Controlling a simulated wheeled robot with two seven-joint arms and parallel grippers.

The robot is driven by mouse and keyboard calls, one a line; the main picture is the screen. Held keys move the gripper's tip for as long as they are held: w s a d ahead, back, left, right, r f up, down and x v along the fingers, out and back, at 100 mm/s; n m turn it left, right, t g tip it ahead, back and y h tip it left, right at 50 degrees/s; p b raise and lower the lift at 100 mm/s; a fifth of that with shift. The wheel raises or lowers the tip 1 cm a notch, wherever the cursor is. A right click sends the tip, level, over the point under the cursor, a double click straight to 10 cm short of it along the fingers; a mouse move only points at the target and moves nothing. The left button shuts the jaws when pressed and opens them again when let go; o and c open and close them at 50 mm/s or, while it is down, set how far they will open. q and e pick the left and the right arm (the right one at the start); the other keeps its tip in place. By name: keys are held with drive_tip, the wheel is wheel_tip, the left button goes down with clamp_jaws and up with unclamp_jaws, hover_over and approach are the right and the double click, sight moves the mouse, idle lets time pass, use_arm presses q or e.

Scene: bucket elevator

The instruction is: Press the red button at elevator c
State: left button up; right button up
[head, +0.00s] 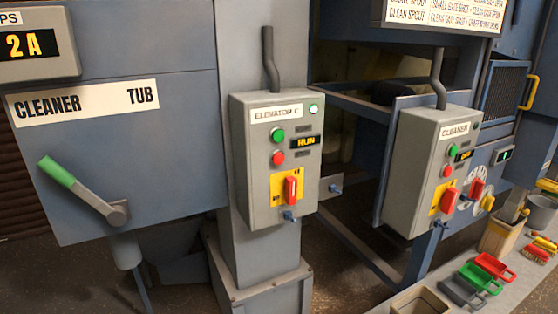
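The elevator C control box (278,160) is a grey box on a grey-blue column in the middle of the head view, with a label reading "ELEVATOR C". Its red button (278,158) sits below a green button (278,136). A small display (306,142) to the right of the buttons reads "RUN", and a pale green lamp (314,109) is at the top right. Below is a red rotary switch (291,190) on a yellow plate. Neither of my grippers shows in this view.
A similar box labelled "CLEANER" (428,170) hangs to the right with its own red button (448,171). A panel marked "CLEANER TUB" (85,103) with a green-handled lever (80,190) is left. A bench (512,292) at lower right holds scoops and containers.

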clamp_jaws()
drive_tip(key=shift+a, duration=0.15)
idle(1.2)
